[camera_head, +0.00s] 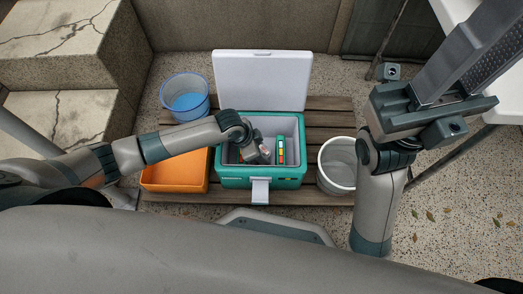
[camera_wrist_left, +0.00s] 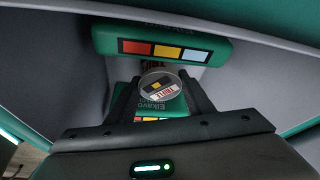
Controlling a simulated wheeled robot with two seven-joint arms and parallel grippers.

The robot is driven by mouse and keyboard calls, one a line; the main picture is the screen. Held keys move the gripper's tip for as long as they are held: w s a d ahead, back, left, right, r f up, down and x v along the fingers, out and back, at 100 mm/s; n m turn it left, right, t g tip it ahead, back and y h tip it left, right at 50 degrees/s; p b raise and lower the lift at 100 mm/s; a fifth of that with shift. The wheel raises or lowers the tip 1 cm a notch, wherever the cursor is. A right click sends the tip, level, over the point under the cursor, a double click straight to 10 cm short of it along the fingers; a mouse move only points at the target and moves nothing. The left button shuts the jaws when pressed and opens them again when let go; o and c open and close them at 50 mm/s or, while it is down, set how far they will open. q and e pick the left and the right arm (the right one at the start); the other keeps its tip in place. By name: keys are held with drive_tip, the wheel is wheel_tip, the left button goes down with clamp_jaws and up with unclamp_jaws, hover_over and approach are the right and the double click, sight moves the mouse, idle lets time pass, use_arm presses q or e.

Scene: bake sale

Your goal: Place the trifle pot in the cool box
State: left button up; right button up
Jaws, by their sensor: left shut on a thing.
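The cool box (camera_head: 232,181) is green with a pale grey inside, and its white lid (camera_head: 262,78) stands open behind it. My left gripper (camera_head: 263,152) reaches down inside the box. In the left wrist view its dark fingers (camera_wrist_left: 160,96) are shut on the trifle pot (camera_wrist_left: 161,84), a small round pot with a clear top and a printed label. The pot's lower part is hidden, so I cannot tell if it touches the floor of the box. My right gripper (camera_head: 440,110) is raised at the right, away from the box; its fingertips are not clear.
Green packs with coloured squares lie in the box, one beside the pot (camera_wrist_left: 165,45). An orange tray (camera_head: 175,178), a blue tub (camera_head: 187,100) and a white bucket (camera_head: 338,165) stand around the box on a slatted wooden platform (camera_head: 330,118). Stone steps (camera_head: 60,110) rise at left.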

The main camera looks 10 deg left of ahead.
use_arm(q)
drive_tip(key=o, duration=1.1)
drive_tip(key=shift+f, duration=0.1)
